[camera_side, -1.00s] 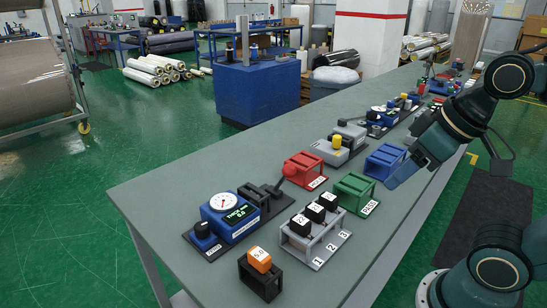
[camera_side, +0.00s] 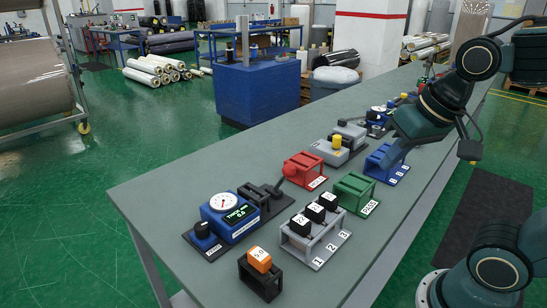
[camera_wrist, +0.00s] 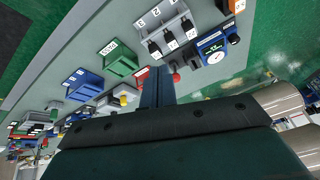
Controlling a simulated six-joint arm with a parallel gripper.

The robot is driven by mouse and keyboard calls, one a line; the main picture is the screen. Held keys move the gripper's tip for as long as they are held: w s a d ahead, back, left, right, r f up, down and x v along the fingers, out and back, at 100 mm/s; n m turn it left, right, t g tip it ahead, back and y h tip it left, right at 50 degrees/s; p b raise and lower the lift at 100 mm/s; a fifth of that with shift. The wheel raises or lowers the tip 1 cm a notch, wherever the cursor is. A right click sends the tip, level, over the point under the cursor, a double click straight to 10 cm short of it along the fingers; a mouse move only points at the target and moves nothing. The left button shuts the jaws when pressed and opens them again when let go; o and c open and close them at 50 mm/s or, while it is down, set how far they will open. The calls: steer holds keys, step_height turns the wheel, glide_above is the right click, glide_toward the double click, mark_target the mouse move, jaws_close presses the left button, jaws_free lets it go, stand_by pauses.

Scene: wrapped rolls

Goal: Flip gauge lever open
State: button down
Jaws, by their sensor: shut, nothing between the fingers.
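The gauge (camera_side: 228,214) is a blue block with a round white dial and a small display, on a black base near the table's left edge. The gauge also shows at the upper right of the wrist view (camera_wrist: 212,46). My gripper (camera_side: 388,165) is shut and empty, pointing down in front of or above the blue rack, well to the right of the gauge. Its blue fingers (camera_wrist: 156,84) show in the wrist view and hide part of the red rack.
A red rack (camera_side: 304,168), a green rack (camera_side: 354,188) and a blue rack (camera_side: 395,172) stand on the table (camera_side: 170,186). A grey rack (camera_side: 298,244) holds black blocks. A black holder with an orange block (camera_side: 259,258) is in front. A grey box (camera_side: 328,152) has a yellow button.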

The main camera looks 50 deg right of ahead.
mark_target(283, 178)
steer(key=w+d+f+m+g, duration=0.2)
steer(key=w+d+f+m, duration=0.1)
steer(key=w+m, duration=0.7)
steer(key=w+d+f+m+g+h, duration=0.1)
steer(key=w+d+f+m+g, duration=0.1)
steer(key=w+m, duration=0.8)
steer(key=shift+w+d+f+m+h, duration=0.3)
steer(key=shift+d+f+m, duration=0.65)
steer(key=shift+m, duration=2.55)
steer(key=shift+a+f, duration=0.3)
steer(key=shift+f, duration=0.15)
steer(key=w+f, duration=0.3)
steer(key=f, duration=0.5)
steer(key=shift+w+a+f, duration=0.15)
steer(key=shift+w, duration=0.2)
